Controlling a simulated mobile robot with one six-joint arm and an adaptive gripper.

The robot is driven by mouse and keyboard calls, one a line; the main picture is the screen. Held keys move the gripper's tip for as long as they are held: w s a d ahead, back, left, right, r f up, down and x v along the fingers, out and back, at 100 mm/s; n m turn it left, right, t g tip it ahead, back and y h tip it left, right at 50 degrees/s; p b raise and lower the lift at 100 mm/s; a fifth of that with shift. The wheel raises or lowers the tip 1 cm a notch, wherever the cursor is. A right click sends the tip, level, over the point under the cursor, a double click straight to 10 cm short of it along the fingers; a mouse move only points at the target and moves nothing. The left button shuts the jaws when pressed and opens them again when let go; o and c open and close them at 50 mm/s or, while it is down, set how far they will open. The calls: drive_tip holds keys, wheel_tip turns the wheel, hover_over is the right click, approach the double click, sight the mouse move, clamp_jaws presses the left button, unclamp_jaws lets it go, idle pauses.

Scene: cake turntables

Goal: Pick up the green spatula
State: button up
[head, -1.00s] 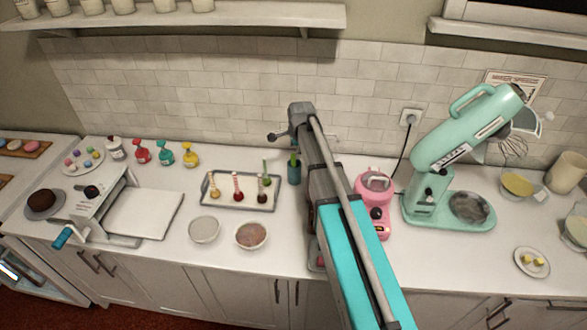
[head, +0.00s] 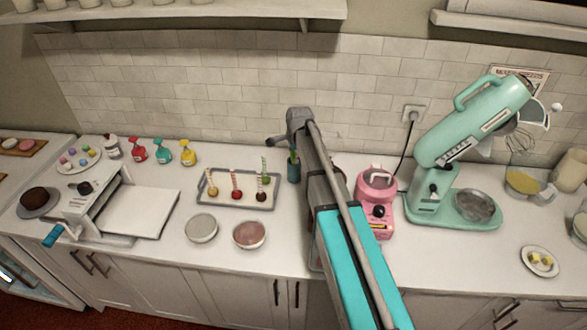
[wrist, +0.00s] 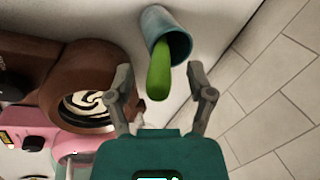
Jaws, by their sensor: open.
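The green spatula (wrist: 159,76) stands in a blue-teal cup (wrist: 168,38) in the wrist view; its rounded green end sticks out of the cup's mouth towards me. The rest of it is hidden inside the cup. My gripper (wrist: 160,68) is open, with one finger on each side of the green end and a visible gap on both sides. In the head view the cup (head: 293,171) stands on the counter just right of the tray, partly beside my arm.
A pink machine (head: 375,200) stands right of my arm, with the mint stand mixer (head: 465,140) further right. A tray (head: 238,205) with several cake pops lies left of the cup. The tiled wall (head: 240,110) is close behind.

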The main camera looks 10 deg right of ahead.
drive_tip(key=shift+w+f, duration=0.1)
drive_tip(key=shift+f, duration=0.25)
idle(0.4)
clamp_jaws()
